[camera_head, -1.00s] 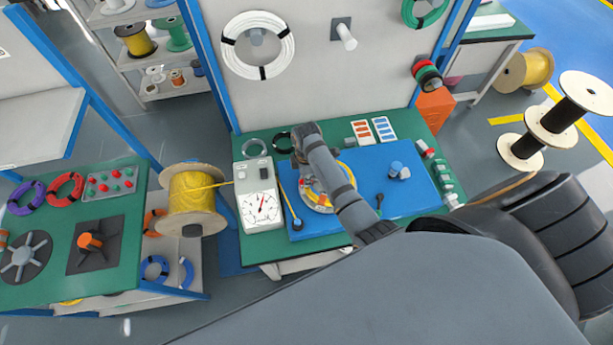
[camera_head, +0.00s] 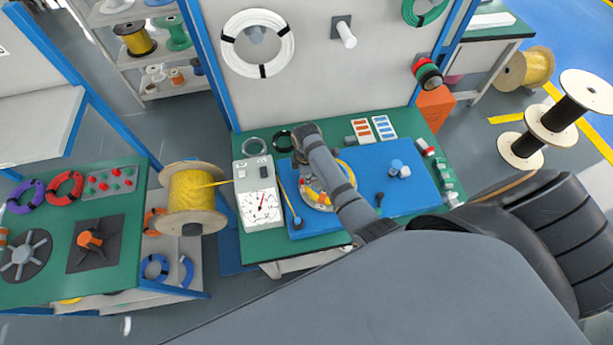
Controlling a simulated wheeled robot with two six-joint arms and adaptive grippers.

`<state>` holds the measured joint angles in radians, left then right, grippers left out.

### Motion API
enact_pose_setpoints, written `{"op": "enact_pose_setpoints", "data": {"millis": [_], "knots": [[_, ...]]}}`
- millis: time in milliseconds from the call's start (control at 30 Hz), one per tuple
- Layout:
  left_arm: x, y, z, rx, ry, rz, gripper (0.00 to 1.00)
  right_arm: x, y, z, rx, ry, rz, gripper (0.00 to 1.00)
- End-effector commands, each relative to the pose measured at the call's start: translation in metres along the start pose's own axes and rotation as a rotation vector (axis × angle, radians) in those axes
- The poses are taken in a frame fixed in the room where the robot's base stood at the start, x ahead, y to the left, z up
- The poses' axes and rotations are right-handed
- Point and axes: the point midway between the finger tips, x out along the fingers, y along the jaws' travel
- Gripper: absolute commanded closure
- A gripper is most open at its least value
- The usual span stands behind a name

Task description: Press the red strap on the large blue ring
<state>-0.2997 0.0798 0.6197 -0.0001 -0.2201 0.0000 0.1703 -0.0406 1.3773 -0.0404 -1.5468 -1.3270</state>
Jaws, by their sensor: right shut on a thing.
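No large blue ring shows on this board. My right arm reaches in from the lower right and bends down over the coil. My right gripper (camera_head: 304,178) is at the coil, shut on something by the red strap. The arm hides most of its fingers and the exact contact. My left gripper is out of view.
A white gauge box (camera_head: 259,205) stands left of the blue board (camera_head: 408,205). A blue-and-white knob (camera_head: 398,170) and a small black peg (camera_head: 379,198) stand on the board's right. A yellow cable spool (camera_head: 191,199) stands between the benches.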

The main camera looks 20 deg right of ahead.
Motion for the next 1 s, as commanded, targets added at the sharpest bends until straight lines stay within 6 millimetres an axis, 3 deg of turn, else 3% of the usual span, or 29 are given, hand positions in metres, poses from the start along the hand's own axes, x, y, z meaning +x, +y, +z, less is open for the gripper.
{"op": "enact_pose_setpoints", "data": {"millis": [1000], "knots": [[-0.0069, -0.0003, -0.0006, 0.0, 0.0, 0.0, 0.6, 0.0032, -0.0022, 0.0002, 0.0, -0.001, -0.006, 1.0]]}}
